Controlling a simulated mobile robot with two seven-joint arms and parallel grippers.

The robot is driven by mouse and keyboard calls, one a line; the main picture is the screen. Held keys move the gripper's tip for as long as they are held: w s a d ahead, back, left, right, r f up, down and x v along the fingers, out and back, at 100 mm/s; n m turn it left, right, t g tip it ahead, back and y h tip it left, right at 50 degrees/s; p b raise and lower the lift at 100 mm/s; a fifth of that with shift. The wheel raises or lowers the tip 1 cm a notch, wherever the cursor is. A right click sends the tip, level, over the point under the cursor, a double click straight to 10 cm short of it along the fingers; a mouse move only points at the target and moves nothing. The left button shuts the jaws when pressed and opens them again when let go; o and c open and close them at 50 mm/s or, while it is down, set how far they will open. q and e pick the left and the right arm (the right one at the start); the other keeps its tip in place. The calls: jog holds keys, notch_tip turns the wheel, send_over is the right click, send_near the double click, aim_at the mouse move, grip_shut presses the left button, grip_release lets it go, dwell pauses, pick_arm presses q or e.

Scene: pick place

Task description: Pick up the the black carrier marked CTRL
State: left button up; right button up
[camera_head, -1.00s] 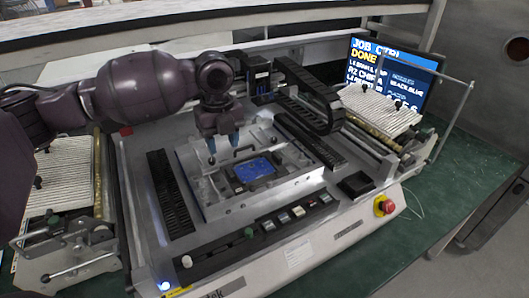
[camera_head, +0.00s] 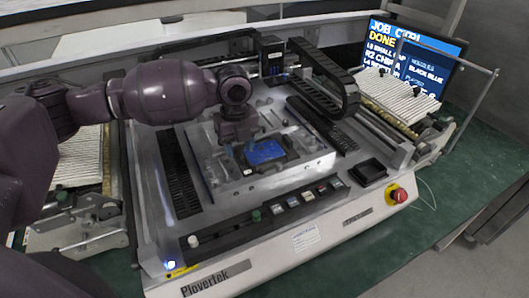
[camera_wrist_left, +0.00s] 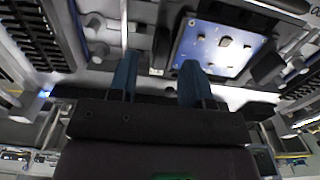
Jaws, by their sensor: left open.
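The black carrier (camera_head: 270,164) holds a blue board (camera_head: 266,151) and lies in the metal bed of the machine. No CTRL marking is readable on it. In the left wrist view the blue board (camera_wrist_left: 218,46) sits right of the fingers, with dark carrier parts around it. My left gripper (camera_head: 240,150) is low over the carrier's left side and hides part of it. In the wrist view its two blue fingers (camera_wrist_left: 158,68) are apart, with nothing clearly held between them. Whether they touch the carrier cannot be told. My right gripper is not in view.
A black cable chain (camera_head: 328,78) and gantry stand behind the bed. A screen (camera_head: 410,60) is at the back right. A small black tray (camera_head: 367,171) and a red emergency button (camera_head: 398,194) are at the front right. Feeders flank the machine.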

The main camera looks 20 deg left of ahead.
pick_arm(q)
notch_tip(320, 180, down, 3)
jog(key=shift+r, duration=0.1)
grip_shut()
jog(key=shift+r, duration=0.1)
dwell(0.3)
